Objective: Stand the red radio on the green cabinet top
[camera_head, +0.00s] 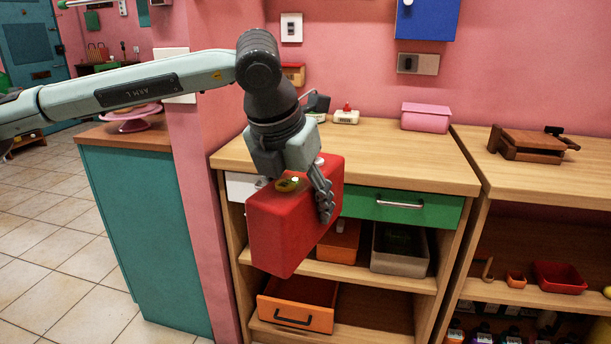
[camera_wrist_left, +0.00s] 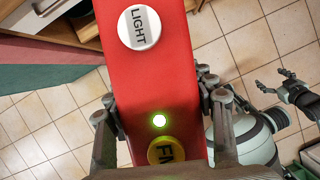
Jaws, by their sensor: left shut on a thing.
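The red radio (camera_head: 283,228) is a red box held in the air in front of the wooden shelf unit, slightly tilted. My left gripper (camera_head: 305,192) is shut on it from above. In the left wrist view the radio (camera_wrist_left: 150,80) lies between both fingers (camera_wrist_left: 157,95), with a white LIGHT knob, a glowing green lamp and a partly hidden yellow knob. The green cabinet (camera_head: 145,225), blue-green with a brown top (camera_head: 130,139), stands at the left, apart from the radio. My right gripper (camera_wrist_left: 276,83) shows only in the left wrist view, fingers spread and empty.
A pink cake stand (camera_head: 133,115) occupies part of the cabinet top. A pink wall edge (camera_head: 195,200) stands between cabinet and shelf unit (camera_head: 385,160). An orange drawer (camera_head: 297,303) sticks out low. A pink box (camera_head: 426,117) sits on the shelf unit. Tiled floor (camera_head: 45,255) is free at left.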

